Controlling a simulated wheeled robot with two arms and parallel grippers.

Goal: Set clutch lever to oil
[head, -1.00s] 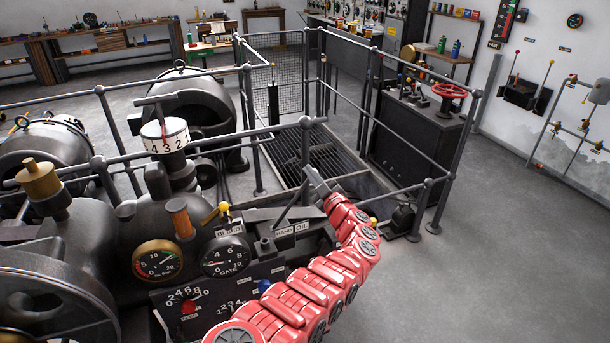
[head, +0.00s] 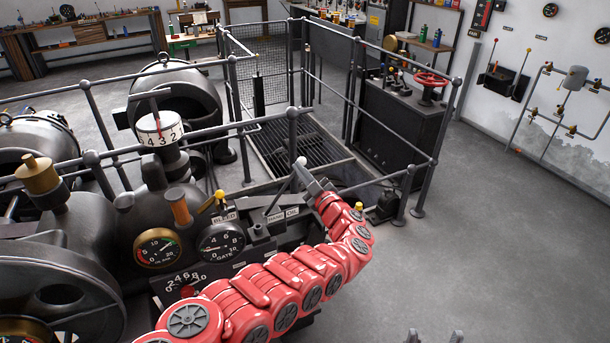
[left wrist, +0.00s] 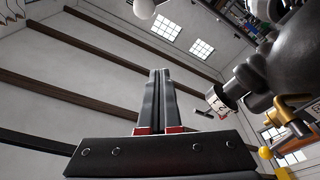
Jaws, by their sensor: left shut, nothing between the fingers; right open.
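The labels HAND (head: 276,217) and OIL (head: 292,212) sit on the machine's top edge. A thin grey lever (head: 279,198) rises beside them and leans to the upper right. My left gripper (head: 304,172), at the end of the red arm, is shut and empty, close to the lever's upper end. I cannot tell whether it touches the lever. In the left wrist view its closed fingers (left wrist: 156,98) point up with nothing between them. A pale ball (left wrist: 144,8) shows beyond them. My right gripper (head: 434,337) is open at the bottom edge, only its fingertips visible.
A yellow-knobbed lever (head: 220,196) stands by the BLEED label (head: 224,217), left of the grey lever. The GATE gauge (head: 222,242) is below it. The floor (head: 500,240) at right is open.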

